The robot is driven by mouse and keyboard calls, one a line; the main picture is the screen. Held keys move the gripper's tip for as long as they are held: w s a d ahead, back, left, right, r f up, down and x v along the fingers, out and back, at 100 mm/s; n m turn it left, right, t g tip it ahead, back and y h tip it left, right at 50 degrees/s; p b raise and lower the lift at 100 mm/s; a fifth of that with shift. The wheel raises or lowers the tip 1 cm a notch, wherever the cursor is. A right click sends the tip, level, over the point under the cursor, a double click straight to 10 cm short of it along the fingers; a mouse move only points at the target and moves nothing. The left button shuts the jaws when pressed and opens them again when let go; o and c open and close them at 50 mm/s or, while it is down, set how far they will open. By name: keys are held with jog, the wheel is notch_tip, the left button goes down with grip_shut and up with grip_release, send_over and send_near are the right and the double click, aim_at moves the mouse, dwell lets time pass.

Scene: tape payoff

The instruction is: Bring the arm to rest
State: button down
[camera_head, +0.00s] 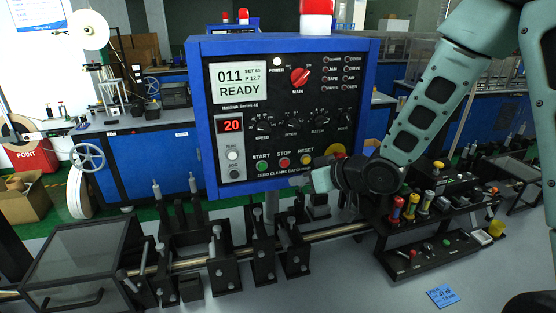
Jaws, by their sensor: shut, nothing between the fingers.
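My gripper (318,180) is in front of the lower right part of the blue-framed control panel (282,110). It points left, close to the panel's lower edge, and its fingers are small in view but look shut, with nothing between them. I cannot tell whether it touches the panel. My arm comes down from the top right and hides part of the panel's lower right corner. The panel's display (238,82) reads 011 and READY, and a red readout (231,125) shows 20. Green, red and orange buttons (284,162) sit along the bottom.
A metal rail with black brackets (263,245) runs below the panel. A lidded box (75,262) stands at the left. A black rack (430,215) with coloured cylinders is under my forearm.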

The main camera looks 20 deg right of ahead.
jog(key=s+a+f+n+g+h+b, duration=0.1)
jog(key=s+a+f+g+h+b, duration=0.15)
jog(key=s, duration=0.25)
jog(key=s+a+f+g+h+b, duration=0.2)
jog(key=s+a+f+b, duration=0.1)
jog(key=s+f+b, duration=0.15)
jog(key=s+f+n+g+h+b, duration=0.1)
jog(key=s+g+b, duration=0.1)
jog(key=s, duration=0.8)
jog(key=s+a+n+g+h+b, duration=0.1)
jog(key=s+g+b, duration=0.1)
jog(key=s, duration=0.9)
jog(key=shift+a+f+g+b, duration=0.3)
jog(key=shift+f+g+b, duration=0.1)
jog(key=shift+g, duration=0.25)
jog(key=shift+h, duration=0.25)
